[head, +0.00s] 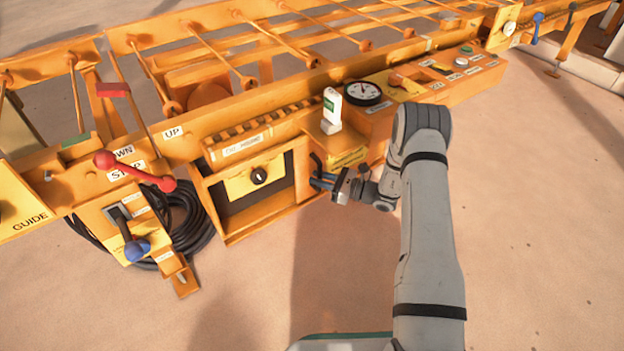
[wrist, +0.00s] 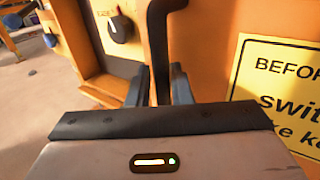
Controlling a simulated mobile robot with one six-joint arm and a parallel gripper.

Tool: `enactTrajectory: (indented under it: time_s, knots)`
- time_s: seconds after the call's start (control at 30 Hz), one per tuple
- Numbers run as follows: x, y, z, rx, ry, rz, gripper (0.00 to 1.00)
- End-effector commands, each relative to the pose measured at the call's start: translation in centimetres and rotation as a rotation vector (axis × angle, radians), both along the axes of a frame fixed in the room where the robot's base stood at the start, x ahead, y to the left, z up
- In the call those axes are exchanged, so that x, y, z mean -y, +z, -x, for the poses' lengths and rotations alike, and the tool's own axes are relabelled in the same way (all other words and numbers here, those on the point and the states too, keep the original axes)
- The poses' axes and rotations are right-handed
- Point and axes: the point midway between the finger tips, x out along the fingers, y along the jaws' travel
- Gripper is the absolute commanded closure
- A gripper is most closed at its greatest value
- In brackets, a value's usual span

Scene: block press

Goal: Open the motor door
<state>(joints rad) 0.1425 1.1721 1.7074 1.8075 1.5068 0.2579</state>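The orange machine has a box front with an open frame, where a yellow panel (head: 258,178) with a black knob (head: 259,176) shows against a dark interior. The knob also shows at the upper left of the wrist view (wrist: 120,28). A dark bent handle (head: 315,161) stands at the right side of this opening; it also shows in the wrist view (wrist: 160,45). My gripper (head: 322,181) is at the handle's lower part. In the wrist view, its two fingers (wrist: 160,88) lie closely on either side of the handle, seemingly shut on it. Actual contact is partly hidden.
A yellow notice (wrist: 280,85) is right of the handle. A white-green bottle-like item (head: 332,110) and a gauge (head: 361,93) sit above. Left are a red-knobbed lever (head: 135,171), a blue-knobbed lever (head: 137,250) and coiled black cable (head: 190,222). The floor in front is clear.

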Motion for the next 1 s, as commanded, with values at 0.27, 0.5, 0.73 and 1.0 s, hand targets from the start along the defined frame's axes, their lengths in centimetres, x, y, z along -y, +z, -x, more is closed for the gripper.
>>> enactTrajectory:
  time_s: [0.27,0.5,0.73,1.0]
  knots:
    - [2.6,0.3,1.1,-0.001,-0.003,0.0,0.81]
    - [6.1,0.2,2.6,-0.001,-0.002,0.0,0.81]
    - [7.2,0.0,3.2,-0.001,0.001,0.0,0.81]
    - [7.2,-0.1,3.1,-0.001,0.001,0.0,0.81]
